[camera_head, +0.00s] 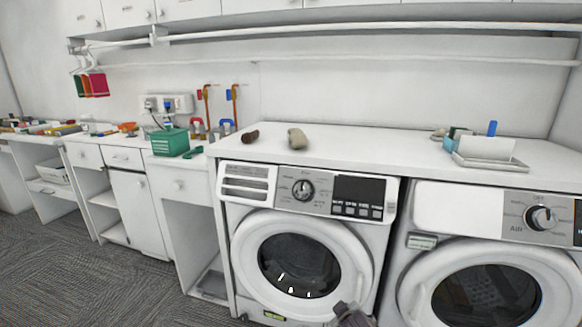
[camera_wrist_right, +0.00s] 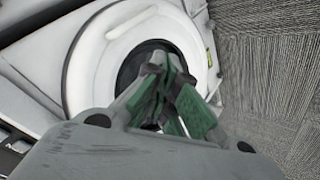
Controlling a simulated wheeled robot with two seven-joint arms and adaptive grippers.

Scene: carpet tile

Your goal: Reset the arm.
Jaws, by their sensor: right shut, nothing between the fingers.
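My right gripper (camera_wrist_right: 168,100) shows in the right wrist view, with its green-padded fingers closed together and nothing held between them. It is in front of the round door of a white washing machine (camera_wrist_right: 88,62). In the head view a small grey part of my right arm (camera_head: 352,315) shows at the bottom edge, in front of the left washing machine (camera_head: 232,222). The machine's round door (camera_head: 248,272) looks shut. My left gripper is not in either view.
A second washing machine (camera_head: 404,265) stands to the right. Dark carpet (camera_head: 140,290) is clear at lower left.

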